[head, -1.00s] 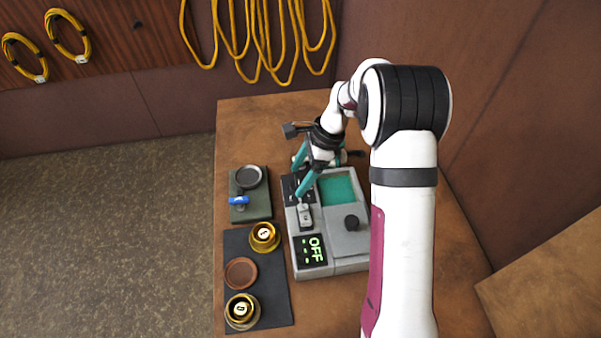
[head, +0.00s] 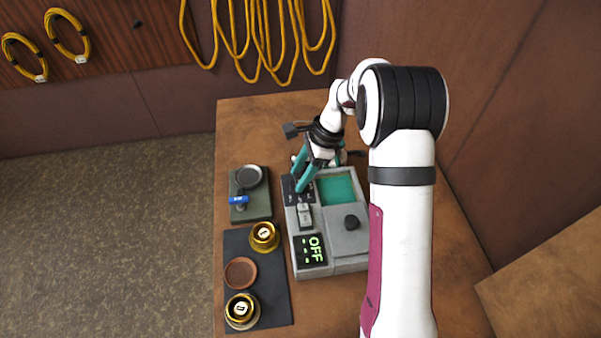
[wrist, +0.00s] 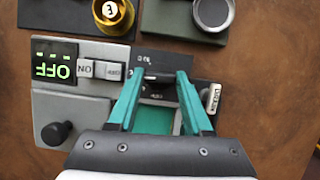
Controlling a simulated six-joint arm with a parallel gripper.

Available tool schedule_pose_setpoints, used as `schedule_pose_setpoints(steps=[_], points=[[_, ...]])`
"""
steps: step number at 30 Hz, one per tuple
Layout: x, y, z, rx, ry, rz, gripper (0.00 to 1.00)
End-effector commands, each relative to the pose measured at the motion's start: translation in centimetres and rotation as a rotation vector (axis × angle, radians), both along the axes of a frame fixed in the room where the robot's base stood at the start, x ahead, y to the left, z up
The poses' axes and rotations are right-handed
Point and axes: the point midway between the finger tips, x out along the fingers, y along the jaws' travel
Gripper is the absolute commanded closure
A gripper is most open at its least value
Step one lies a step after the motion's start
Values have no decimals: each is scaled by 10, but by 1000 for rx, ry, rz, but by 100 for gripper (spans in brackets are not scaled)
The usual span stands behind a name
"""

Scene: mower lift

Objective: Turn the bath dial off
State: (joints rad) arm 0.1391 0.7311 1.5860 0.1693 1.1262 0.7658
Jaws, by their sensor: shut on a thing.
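The grey bath unit (head: 345,252) stands on the wooden table, with a teal well (head: 337,189) and a lit display (head: 310,249) reading OFF. A black panel with small white marks (wrist: 146,58) is at its back left corner. My gripper (head: 298,184) points down at this panel. A separate black knob (head: 351,222) is on the unit's right part.
Left of the unit, a dark green block (head: 250,210) carries a round grey dish (head: 248,176) and a blue-marked part (head: 238,200). In front lies a black mat (head: 272,293) with two brass pots (head: 263,235) (head: 241,308) and a brown disc (head: 240,272).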

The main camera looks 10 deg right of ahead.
Motion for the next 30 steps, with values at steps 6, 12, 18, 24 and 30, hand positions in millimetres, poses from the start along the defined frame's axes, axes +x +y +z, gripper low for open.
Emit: schedule_pose_setpoints(steps=[6, 12, 18, 24, 30], points=[[1, 0, 0, 0, 1, 145, 100], [2, 1, 0, 1, 1, 333, 100], [3, 1, 0, 1, 1, 524, 100], [4, 2, 1, 1, 1, 714, 100], [5, 3, 0, 1, 2, 903, 100]])
